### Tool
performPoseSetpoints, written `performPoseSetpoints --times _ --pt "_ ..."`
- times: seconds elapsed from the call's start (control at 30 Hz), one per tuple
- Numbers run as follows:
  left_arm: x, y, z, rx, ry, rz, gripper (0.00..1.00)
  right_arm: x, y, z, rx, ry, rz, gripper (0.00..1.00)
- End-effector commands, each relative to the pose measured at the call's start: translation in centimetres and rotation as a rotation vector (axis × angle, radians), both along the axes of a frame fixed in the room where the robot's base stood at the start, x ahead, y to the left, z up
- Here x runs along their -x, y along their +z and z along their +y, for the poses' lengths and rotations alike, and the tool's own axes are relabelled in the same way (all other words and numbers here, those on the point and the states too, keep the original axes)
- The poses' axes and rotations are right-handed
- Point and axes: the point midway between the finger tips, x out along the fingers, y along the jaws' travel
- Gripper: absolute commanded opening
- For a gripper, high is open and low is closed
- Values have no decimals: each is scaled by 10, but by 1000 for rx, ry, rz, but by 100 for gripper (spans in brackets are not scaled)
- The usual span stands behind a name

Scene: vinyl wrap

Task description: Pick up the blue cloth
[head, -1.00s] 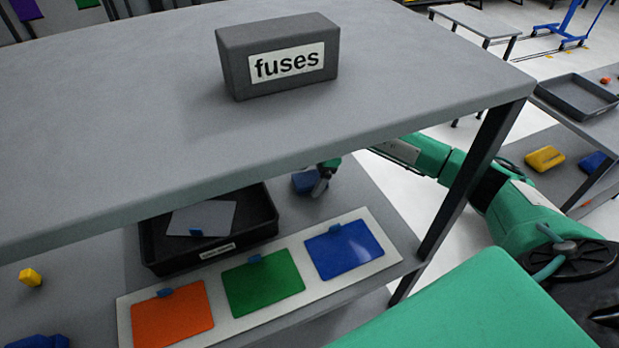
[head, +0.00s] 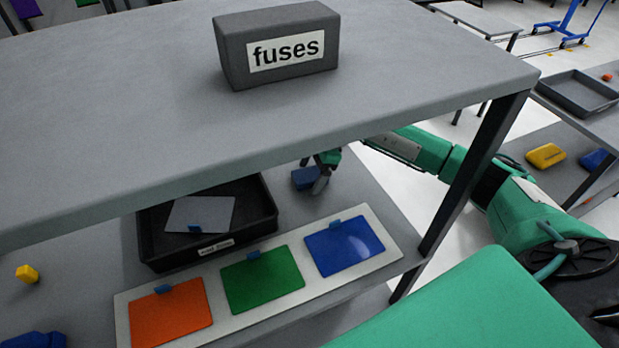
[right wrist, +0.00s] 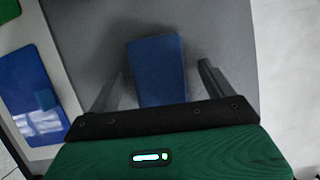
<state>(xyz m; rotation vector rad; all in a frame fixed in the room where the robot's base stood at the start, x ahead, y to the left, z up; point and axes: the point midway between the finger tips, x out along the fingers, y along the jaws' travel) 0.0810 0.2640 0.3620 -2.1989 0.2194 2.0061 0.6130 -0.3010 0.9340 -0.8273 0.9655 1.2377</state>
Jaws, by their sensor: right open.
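The blue cloth (head: 305,178) is a small folded blue block lying on the grey lower shelf, right of the black tray. It also shows in the right wrist view (right wrist: 158,68), between the two fingers and extending past their tips. My left gripper is not in view.
The grey upper shelf (head: 150,110) with a fuses box (head: 280,45) overhangs the spot. A black tray (head: 150,240) holds a grey sheet. A white board (head: 390,238) carries orange, green and blue panels. A dark post (head: 470,180) stands beside my right arm.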

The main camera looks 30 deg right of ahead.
Motion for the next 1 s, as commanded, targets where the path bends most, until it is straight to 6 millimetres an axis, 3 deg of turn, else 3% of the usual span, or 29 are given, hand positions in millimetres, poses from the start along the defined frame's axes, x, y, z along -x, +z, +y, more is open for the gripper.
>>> performPoseSetpoints --times 0.23,0.4,0.5,0.77,1.0 --pt "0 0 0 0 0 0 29 0 0 0 0 0 0 85" --pt "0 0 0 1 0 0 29 0 0 0 0 0 0 51" --pt "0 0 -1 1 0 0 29 0 0 0 0 0 0 37" --pt "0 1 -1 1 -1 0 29 0 1 0 0 0 0 37" --pt "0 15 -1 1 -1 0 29 0 9 0 0 0 2 37"
